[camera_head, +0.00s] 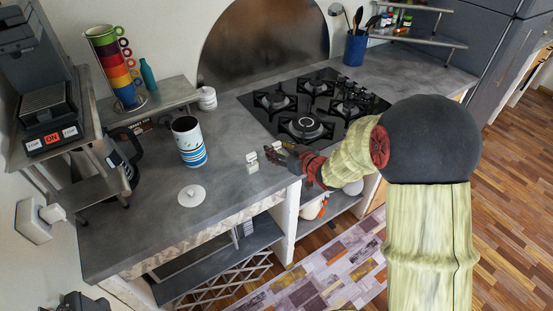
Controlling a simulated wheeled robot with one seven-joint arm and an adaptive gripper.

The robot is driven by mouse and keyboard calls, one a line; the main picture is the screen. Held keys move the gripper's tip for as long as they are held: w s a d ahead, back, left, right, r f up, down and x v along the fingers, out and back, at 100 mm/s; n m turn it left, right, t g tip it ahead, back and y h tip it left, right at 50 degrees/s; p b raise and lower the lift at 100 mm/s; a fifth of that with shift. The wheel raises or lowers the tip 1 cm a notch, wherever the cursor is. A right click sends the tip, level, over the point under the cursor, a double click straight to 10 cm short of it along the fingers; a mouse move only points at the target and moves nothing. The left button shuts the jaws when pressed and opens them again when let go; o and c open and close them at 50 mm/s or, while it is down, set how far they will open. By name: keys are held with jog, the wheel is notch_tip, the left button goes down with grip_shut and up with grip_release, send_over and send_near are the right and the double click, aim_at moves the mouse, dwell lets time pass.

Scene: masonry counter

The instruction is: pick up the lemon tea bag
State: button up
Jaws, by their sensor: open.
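Small pale packets (252,162) lie on the grey counter, just left of my gripper. They look like tea bags, but they are too small to tell which one is lemon. Another small pale item (278,146) shows just beyond the fingers. My gripper (272,155) is open, low over the counter near its front edge, with its fingers pointing left toward the packets. I cannot tell whether it touches anything. My arm reaches in from the right.
A black gas hob (305,127) lies behind my gripper. A shelf (160,102) holds stacked colored mugs (108,60). The counter between lid and packets is clear.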

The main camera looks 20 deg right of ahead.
jog(key=shift+x, duration=1)
jog(key=shift+c, duration=0.4)
jog(key=c, duration=0.8)
jog(key=shift+c, duration=0.2)
jog(key=shift+r, duration=0.15)
